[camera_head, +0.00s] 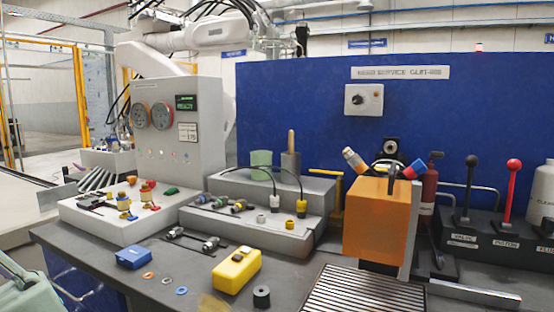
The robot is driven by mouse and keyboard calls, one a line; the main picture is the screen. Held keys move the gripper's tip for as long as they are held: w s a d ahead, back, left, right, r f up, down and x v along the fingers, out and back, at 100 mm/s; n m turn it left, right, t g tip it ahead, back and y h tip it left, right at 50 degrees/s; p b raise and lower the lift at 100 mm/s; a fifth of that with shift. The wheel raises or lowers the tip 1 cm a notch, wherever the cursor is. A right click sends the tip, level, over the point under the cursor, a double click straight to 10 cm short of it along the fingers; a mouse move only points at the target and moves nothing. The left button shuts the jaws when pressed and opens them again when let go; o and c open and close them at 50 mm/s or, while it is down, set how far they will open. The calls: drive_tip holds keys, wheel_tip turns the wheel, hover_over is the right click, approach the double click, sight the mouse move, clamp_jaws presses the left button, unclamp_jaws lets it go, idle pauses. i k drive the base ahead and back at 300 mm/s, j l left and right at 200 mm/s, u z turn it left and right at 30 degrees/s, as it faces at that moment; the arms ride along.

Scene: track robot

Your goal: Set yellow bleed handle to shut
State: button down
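A pale block (135,222) at the left of the bench carries several small valve fittings. Small yellow handles (124,204) sit near its middle, and another yellow part (131,180) is behind them. I cannot tell which one is the bleed handle, or its exact angle, at this size. A red handle (149,186) and a green handle (170,190) are to the right on the same block. My gripper does not show in this view.
Behind the block stands a grey panel (205,125) with two round gauges. A grey stepped block (265,225) with cables is to the right. A yellow box (236,270), a blue box (133,257) and rings lie in front. An orange box (378,222) stands further right.

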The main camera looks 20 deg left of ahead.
sight(339, 174)
drive_tip(key=i+j+u, duration=0.3)
drive_tip(key=u, duration=0.15)
drive_tip(key=i+j+u, duration=0.45)
drive_tip(key=i+l, duration=0.1)
drive_tip(key=l, duration=0.55)
drive_tip(key=i, duration=0.05)
